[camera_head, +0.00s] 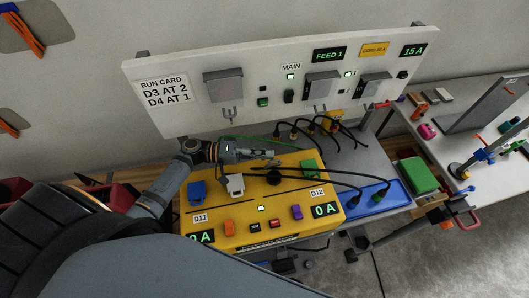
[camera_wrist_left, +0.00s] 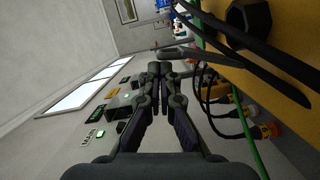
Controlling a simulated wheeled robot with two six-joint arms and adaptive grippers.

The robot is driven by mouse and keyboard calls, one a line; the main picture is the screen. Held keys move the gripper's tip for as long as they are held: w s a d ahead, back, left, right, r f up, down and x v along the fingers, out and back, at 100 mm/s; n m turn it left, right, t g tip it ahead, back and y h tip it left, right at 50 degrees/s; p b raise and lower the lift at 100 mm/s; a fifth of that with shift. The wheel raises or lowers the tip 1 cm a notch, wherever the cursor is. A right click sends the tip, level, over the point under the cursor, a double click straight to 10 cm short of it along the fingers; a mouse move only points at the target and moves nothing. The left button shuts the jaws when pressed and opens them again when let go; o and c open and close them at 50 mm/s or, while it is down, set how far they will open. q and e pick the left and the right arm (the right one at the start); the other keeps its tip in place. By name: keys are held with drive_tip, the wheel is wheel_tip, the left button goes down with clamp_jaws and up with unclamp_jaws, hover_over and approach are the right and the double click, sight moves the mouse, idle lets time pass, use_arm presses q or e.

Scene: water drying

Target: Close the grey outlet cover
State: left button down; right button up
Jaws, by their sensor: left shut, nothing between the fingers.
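The grey outlet cover (camera_head: 236,184) is on top of the yellow power box (camera_head: 240,238), between a blue cover (camera_head: 197,191) and a black plug (camera_head: 274,176). It appears raised, though its exact angle is hard to tell. My left gripper (camera_head: 274,155) is over the box's back edge, behind and right of the grey cover and apart from it. In the left wrist view its fingers (camera_wrist_left: 160,70) are shut and empty, with the yellow box along the right side. The grey cover does not show there. My right gripper is not in view.
A green cover (camera_head: 308,169) is at the box's right. Black cables arch from the box to a blue power strip (camera_head: 372,199); a green cable (camera_head: 255,138) runs behind my gripper. The white panel (camera_head: 185,120) with grey boxes stands behind. A green box (camera_head: 417,175) is farther right.

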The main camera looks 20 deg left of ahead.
use_arm(q)
drive_tip(key=shift+s+d+m, duration=0.1)
drive_tip(key=shift+s+m, duration=0.1)
drive_tip(key=shift+m, duration=0.1)
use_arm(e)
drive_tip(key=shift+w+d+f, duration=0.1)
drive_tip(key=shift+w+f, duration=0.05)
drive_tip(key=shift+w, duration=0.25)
